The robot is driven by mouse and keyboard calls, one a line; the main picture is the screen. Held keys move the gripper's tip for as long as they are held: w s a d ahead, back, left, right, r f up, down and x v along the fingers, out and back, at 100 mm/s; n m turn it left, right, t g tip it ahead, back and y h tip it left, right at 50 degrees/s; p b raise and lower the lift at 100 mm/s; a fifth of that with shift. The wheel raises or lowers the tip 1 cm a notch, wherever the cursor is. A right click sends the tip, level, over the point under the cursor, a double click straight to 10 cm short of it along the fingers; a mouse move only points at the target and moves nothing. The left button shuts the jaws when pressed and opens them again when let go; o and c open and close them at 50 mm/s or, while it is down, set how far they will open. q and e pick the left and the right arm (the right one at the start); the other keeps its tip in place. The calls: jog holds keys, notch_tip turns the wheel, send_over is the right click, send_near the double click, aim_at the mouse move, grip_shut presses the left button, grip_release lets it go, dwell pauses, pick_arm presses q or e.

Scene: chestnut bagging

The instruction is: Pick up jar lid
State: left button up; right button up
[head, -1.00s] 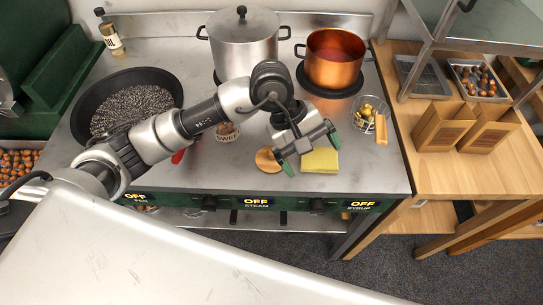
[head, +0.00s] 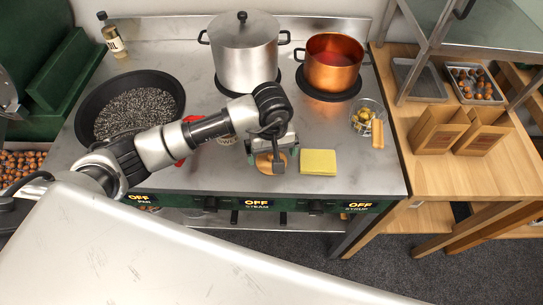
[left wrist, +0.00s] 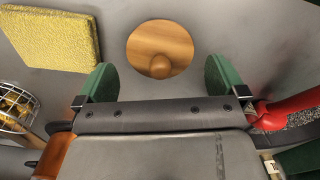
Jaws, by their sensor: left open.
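The jar lid (left wrist: 160,42) is a round wooden disc with a small knob, flat on the metal stove top. In the head view the lid (head: 264,162) is partly hidden by my left gripper (head: 270,160). In the left wrist view my left gripper (left wrist: 162,80) is open, with its two green fingers apart and the lid just beyond and between their tips. Nothing is between the fingers. My right gripper is not in view.
A yellow sponge (head: 318,162) lies right of the lid. A wire basket (head: 366,113) with a wooden handle is farther right. A steel pot (head: 244,60), a copper pot (head: 333,70) and a black pan (head: 88,118) stand around. A jar (head: 227,139) is partly hidden behind my arm.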

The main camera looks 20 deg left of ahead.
pick_arm(q)
jog(key=shift+f, duration=1.25)
jog(key=c, duration=0.7)
jog(key=shift+c, duration=0.2)
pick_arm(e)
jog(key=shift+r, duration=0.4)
